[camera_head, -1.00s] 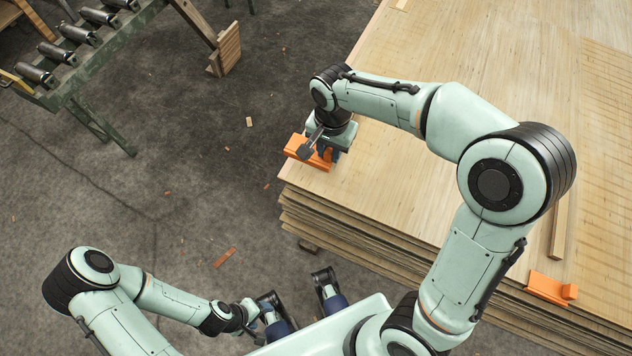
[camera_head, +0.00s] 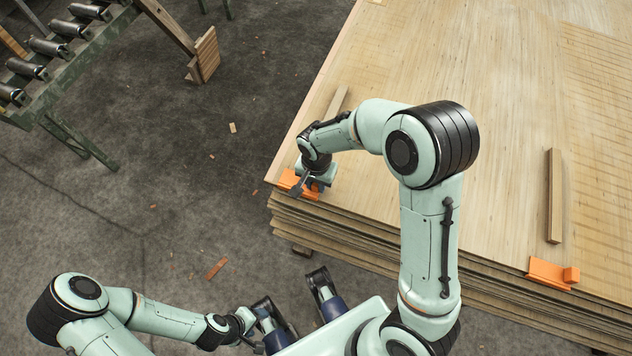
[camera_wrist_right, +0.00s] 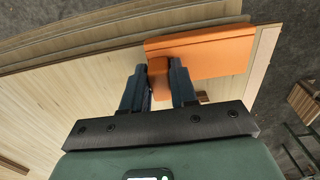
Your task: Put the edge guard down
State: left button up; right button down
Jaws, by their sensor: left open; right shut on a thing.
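The orange edge guard (camera_head: 290,182) is at the near left corner of the veneer stack (camera_head: 480,120). My right gripper (camera_head: 313,184) is shut on it from above. In the right wrist view the guard (camera_wrist_right: 205,50) lies along the stack's edge, with its raised tab (camera_wrist_right: 158,75) between my two dark fingers. Whether it bears fully on the top sheet cannot be told. A second orange edge guard (camera_head: 548,272) sits on the near edge further right. My left gripper (camera_head: 260,322) is low at the bottom of the head view, open and away from the stack.
A wooden strip (camera_head: 554,195) lies on the stack at right, and another (camera_head: 337,102) lies near its left edge behind my right wrist. A roller conveyor (camera_head: 60,60) stands at upper left. The floor (camera_head: 150,180) between is open, with small scraps.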

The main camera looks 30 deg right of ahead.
jog(key=shift+f, duration=0.2)
jog(key=c, duration=0.9)
grip_release()
jog(key=shift+r, duration=0.35)
notch_tip(320, 180, up, 11)
jog(key=p, duration=0.3)
jog(key=s+a+f+n+y, duration=0.1)
jog(key=s+f, duration=0.2)
jog(key=f, duration=0.4)
jog(key=s+a+f+n+g+y, duration=0.1)
jog(key=s+a+f+n, duration=0.15)
jog(key=f, duration=0.35)
jog(key=s+a+f+n+y, duration=0.1)
jog(key=s+f, duration=0.3)
jog(key=f, duration=0.3)
jog(key=shift+n+y, duration=0.3)
jog(key=shift+n, duration=0.45)
jog(key=s+a+f, duration=0.1)
jog(key=s+f, duration=0.2)
jog(key=s, duration=0.1)
jog(key=s+f, duration=0.3)
jog(key=s, duration=0.2)
jog(key=s+a+f, duration=0.1)
jog(key=s+f, duration=0.2)
jog(key=s, duration=0.1)
jog(key=shift+s+a+f, duration=0.2)
jog(key=shift+a+f, duration=0.05)
jog(key=shift+a, duration=0.1)
